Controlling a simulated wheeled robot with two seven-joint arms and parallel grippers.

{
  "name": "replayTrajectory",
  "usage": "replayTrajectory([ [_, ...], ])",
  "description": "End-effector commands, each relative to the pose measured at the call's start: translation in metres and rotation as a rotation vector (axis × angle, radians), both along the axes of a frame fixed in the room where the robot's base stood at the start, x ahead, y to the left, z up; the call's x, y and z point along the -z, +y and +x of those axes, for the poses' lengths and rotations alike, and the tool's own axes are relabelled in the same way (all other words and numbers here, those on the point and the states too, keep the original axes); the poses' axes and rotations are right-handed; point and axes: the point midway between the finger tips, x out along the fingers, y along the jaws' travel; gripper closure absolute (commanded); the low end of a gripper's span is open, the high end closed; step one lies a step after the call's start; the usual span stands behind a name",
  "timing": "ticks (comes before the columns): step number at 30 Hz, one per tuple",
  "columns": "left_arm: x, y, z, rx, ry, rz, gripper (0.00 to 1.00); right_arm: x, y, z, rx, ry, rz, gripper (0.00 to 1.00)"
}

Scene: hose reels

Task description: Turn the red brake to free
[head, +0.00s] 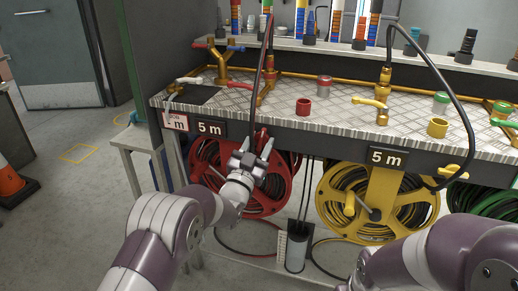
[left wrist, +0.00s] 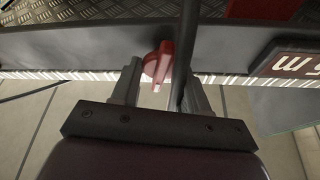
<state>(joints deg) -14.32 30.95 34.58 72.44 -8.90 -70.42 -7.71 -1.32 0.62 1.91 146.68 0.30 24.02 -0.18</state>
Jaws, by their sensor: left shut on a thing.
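The red brake (left wrist: 157,62) is a small red lever on the dark front edge of the bench, seen in the left wrist view. My left gripper (left wrist: 158,88) has one finger on each side of it and is shut on it; a dark hose runs between the brake and the right-hand finger.
The checker-plate bench (head: 330,107) carries brass pipes, valves and coloured caps. A yellow reel (head: 415,205) hangs under it, with a yellow lever (head: 453,172) on the bench front to its right. A black hose (head: 462,110) loops down there. An orange cone (head: 10,182) stands left; floor there is clear.

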Motion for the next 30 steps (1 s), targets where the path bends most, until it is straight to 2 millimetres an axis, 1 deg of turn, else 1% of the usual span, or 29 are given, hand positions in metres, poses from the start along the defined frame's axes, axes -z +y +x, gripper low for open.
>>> replayTrajectory([
  [1, 0.0038, -0.0009, -0.0004, 0.001, 0.012, -0.027, 0.86, 0.0040, 0.0000, 0.0001, 0.000, 0.000, 0.000, 0.57],
  [6, 0.0029, -0.0008, -0.0004, 0.000, 0.043, -0.123, 0.86, 0.0085, 0.0000, 0.0000, 0.000, 0.000, 0.000, 0.57],
  [12, 0.0028, -0.0010, -0.0003, 0.001, 0.068, -0.193, 0.86, 0.0114, 0.0000, 0.0000, 0.000, 0.000, 0.000, 0.57],
  [19, 0.0026, -0.0009, -0.0003, 0.000, 0.080, -0.227, 0.86, 0.0125, 0.0000, 0.0000, 0.000, 0.000, 0.000, 0.57],
  [30, 0.0024, -0.0008, -0.0002, -0.001, 0.081, -0.231, 0.86, 0.0125, 0.0000, 0.0000, 0.000, 0.000, 0.000, 0.57],
])
